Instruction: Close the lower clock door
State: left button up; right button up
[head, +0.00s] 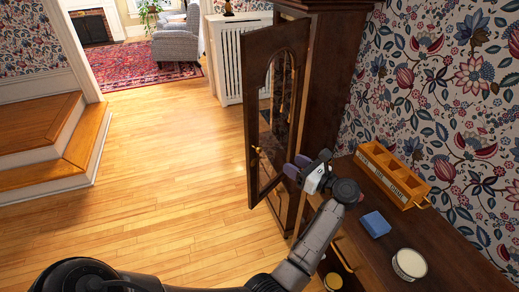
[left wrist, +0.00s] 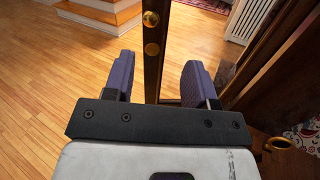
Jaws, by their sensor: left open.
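The tall dark wooden clock (head: 328,80) stands against the flowered wall. Its lower door (head: 262,62), with an arched glass pane, stands wide open into the room. A small brass knob (head: 258,150) sits low on its free edge. My left gripper (head: 297,166) is open, to the right of the door near its lower part. In the left wrist view, the door's edge (left wrist: 153,75) with brass fittings shows between the two purple fingers (left wrist: 158,82). I cannot tell whether the fingers reach around it; no contact shows. My right gripper is out of view.
A wooden cabinet (head: 455,265) right of the clock bears an orange caddy (head: 392,174), a blue block (head: 375,224) and a pale round tin (head: 409,264). Steps (head: 50,140) stand at left, a white radiator cover (head: 228,55) behind. The wooden floor left of the door is clear.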

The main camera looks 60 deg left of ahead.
aim_at(261, 150)
pick_arm(q)
jog(key=shift+n+g, duration=0.4)
jog(key=shift+n, duration=0.5)
jog(key=x, duration=0.4)
jog(key=b+x, duration=0.1)
jog(key=x, duration=0.4)
jog(key=f+b+x, duration=0.1)
jog(key=x, duration=0.3)
jog(key=shift+s+a+r, duration=0.1)
jog(key=shift+s+a, duration=0.05)
jog(key=shift+s, duration=0.3)
jog(key=shift+c, duration=0.3)
grip_shut()
